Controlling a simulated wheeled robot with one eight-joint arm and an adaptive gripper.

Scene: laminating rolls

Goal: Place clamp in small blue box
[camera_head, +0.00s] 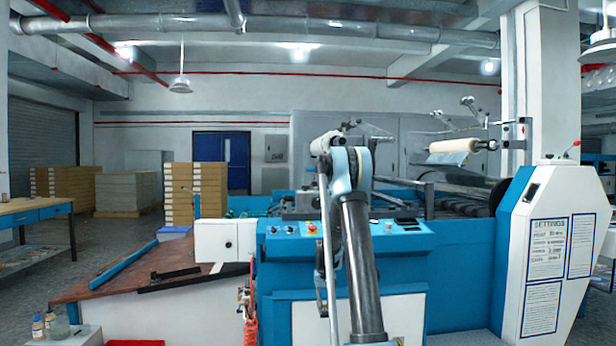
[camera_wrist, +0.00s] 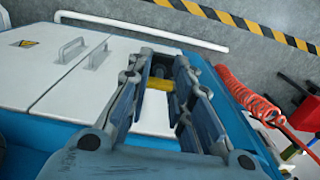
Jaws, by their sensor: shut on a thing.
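My gripper (camera_wrist: 163,62) shows in the wrist view, with its two dark blue-grey fingers on either side of a small dark and yellow piece (camera_wrist: 159,84) near the tips. This piece appears to be the clamp, though most of it is hidden by the fingers. It is held above the white and blue machine top. In the head view my arm hides the gripper and the clamp.
The blue machine (camera_head: 460,255) fills the middle of the head view. The brown-topped table (camera_head: 130,275) with dark bars is at left. A red coiled hose (camera_wrist: 248,92) hangs beside the machine edge in the wrist view. White panels with handles (camera_wrist: 70,75) lie at left.

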